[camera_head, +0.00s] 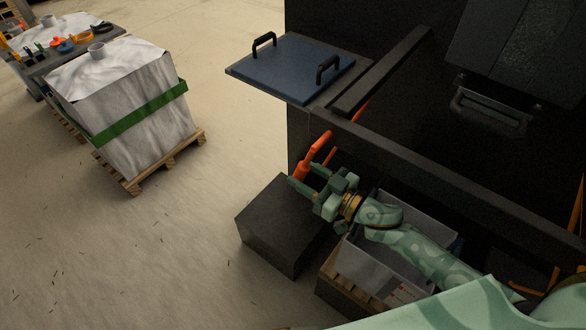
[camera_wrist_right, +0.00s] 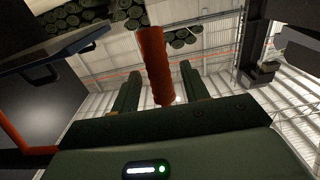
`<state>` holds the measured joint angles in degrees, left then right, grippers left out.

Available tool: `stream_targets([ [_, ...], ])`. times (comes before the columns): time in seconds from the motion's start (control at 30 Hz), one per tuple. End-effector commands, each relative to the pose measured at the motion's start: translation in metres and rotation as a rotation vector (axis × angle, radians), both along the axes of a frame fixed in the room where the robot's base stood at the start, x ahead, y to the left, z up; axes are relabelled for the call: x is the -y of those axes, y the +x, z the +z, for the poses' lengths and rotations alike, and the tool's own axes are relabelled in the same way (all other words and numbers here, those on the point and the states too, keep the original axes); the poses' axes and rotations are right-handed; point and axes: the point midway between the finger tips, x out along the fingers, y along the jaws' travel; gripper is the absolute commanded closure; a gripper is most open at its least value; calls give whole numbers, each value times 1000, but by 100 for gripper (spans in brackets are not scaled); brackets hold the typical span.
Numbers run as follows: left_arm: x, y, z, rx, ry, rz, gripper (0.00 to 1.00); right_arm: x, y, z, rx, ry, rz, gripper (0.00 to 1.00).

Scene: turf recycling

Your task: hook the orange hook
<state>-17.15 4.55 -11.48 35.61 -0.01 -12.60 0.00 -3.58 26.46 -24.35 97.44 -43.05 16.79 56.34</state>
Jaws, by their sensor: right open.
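The orange hook (camera_head: 314,154) stands at the near left corner of the dark machine frame in the head view. My right gripper (camera_head: 305,184) is open, with its fingers reaching left beside the hook's lower end. In the right wrist view the orange hook (camera_wrist_right: 155,64) rises between the two dark green fingers of my right gripper (camera_wrist_right: 161,85). My left gripper is not in view.
A black box (camera_head: 270,215) stands below my right gripper. A grey bin (camera_head: 375,262) sits under my right arm. A blue lid with two black handles (camera_head: 290,68) lies behind the hook.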

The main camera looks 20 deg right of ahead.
Motion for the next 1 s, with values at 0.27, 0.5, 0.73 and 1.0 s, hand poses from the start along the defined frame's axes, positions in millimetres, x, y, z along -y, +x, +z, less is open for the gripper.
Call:
stream_targets([
  [0.27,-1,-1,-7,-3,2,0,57,-22,28,-1,1,-1,-1,55],
  [0.5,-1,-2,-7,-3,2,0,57,-24,30,0,-1,-1,0,55],
  [0.73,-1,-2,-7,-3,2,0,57,-24,30,0,-1,-1,0,97],
  [1.0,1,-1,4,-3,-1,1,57,-12,30,1,-18,-19,0,100],
])
